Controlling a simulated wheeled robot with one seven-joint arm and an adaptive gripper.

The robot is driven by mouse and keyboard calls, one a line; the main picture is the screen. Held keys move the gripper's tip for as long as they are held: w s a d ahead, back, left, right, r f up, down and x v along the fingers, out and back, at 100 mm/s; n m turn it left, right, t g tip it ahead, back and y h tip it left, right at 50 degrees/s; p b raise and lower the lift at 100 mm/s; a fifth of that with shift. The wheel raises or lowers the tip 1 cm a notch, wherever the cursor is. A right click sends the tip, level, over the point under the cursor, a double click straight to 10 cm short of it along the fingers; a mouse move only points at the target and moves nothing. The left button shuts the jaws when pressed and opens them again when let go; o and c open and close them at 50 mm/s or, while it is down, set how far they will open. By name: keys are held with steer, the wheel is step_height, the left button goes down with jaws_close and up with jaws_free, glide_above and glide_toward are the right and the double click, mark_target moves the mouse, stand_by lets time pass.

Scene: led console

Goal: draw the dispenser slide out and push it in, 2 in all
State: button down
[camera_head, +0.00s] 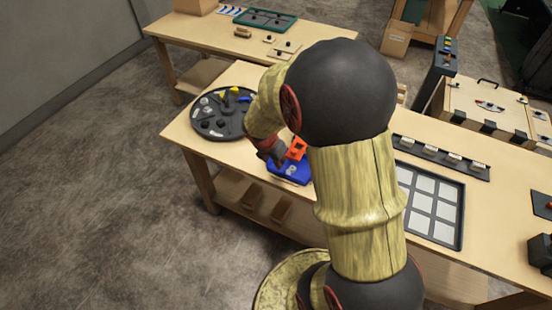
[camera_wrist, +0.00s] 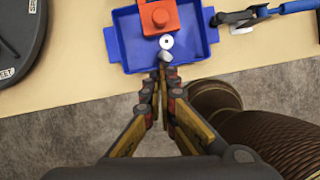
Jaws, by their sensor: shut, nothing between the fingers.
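The orange dispenser (camera_head: 297,148) stands at the blue tray (camera_head: 289,174) near the table's front edge. In the wrist view the orange part (camera_wrist: 158,16) has a round knob on top and lies over the far side of the blue tray (camera_wrist: 130,42). A white disc with a dark centre (camera_wrist: 166,42) lies in front of it. A small grey piece (camera_wrist: 165,57) shows just beyond my fingertips; I cannot tell if it is loose. My gripper (camera_wrist: 160,76) is shut and empty at the tray's near edge. I cannot tell how far the slide is out.
A round dark tray of parts (camera_head: 222,113) is left of the blue tray. A grid tray with pale squares (camera_head: 433,203) and a dark rail (camera_head: 441,157) are to the right. A blue-handled tool (camera_wrist: 262,14) lies close right of the blue tray. My arm hides the table's middle.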

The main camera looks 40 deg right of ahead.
steer(key=shift+w+d+f, duration=0.2)
steer(key=shift+d+f, duration=0.05)
steer(key=shift+d, duration=0.45)
steer(key=shift+w+d+f, duration=0.15)
steer(key=shift+d+f, duration=0.05)
steer(key=shift+d, duration=0.55)
steer(key=shift+w+d+f, duration=0.2)
steer(key=shift+d+f, duration=0.05)
steer(key=shift+d, duration=0.45)
steer(key=shift+w+d+r, duration=0.1)
steer(key=shift+d, duration=0.2)
steer(key=w+d+p, duration=0.1)
steer(key=d+p, duration=0.1)
steer(key=d, duration=0.1)
steer(key=w+d+p, duration=0.1)
steer(key=d+p, duration=0.1)
steer(key=d, duration=0.1)
steer(key=w+d+p, duration=0.2)
steer(key=d+p, duration=0.1)
steer(key=d, duration=0.1)
steer(key=shift+w+d, duration=0.1)
